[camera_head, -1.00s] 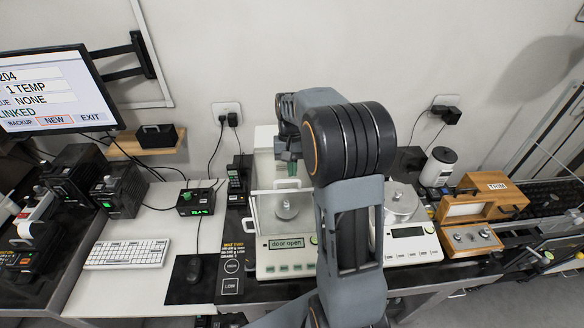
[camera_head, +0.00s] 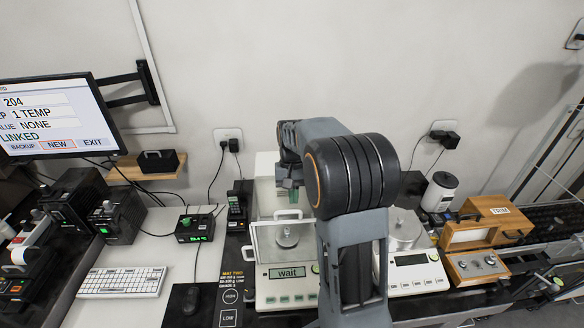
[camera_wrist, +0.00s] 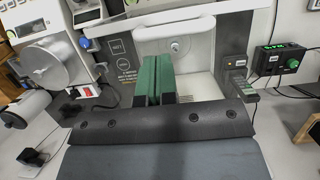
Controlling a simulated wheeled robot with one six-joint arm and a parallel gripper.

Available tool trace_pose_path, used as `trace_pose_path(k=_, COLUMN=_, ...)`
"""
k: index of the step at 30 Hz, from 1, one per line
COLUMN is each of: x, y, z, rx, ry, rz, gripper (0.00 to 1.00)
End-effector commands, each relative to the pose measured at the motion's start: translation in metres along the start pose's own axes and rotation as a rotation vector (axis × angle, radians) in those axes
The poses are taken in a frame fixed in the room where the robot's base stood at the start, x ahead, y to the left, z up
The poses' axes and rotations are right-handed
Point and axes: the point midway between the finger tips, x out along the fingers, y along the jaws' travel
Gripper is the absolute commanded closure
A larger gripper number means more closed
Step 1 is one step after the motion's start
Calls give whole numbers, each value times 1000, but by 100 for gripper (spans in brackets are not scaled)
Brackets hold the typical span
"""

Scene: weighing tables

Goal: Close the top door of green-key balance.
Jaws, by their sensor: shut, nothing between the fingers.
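The green-key balance (camera_head: 283,296) stands in the middle of the bench, with green keys and a display reading "wait". Its glass case has a white-framed panel with a white handle (camera_head: 288,214); the handle also shows in the wrist view (camera_wrist: 176,28). My arm hides the right side of the case, and I cannot tell whether the top door is fully shut. My gripper (camera_head: 293,195) is at the case, just behind the handle. In the wrist view its green fingers (camera_wrist: 154,78) are together and empty, apart from the handle. A round pan (camera_head: 286,239) is visible inside.
A second balance (camera_head: 411,260) stands close on the right, partly behind my arm. A wooden box (camera_head: 480,235) is further right. A green-lit controller (camera_head: 194,228), a keyboard (camera_head: 121,283) and a monitor (camera_head: 52,115) are on the left.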

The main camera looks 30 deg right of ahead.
Motion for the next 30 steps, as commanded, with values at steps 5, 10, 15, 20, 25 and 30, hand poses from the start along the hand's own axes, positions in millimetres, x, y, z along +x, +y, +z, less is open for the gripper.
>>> trace_pose_path(k=5, x=-26, y=1, z=-14, rx=-3, ry=6, rz=0, gripper=100)
trace_pose_path(k=10, x=-60, y=1, z=-13, rx=-3, ry=5, rz=0, gripper=100)
trace_pose_path(k=15, x=-87, y=1, z=-12, rx=-2, ry=2, rz=1, gripper=100)
trace_pose_path(k=20, x=-102, y=1, z=-12, rx=-2, ry=1, rz=1, gripper=100)
trace_pose_path(k=25, x=-107, y=1, z=-12, rx=-3, ry=0, rz=1, gripper=100)
trace_pose_path(k=30, x=-103, y=0, z=-24, rx=-19, ry=59, rz=-5, gripper=100)
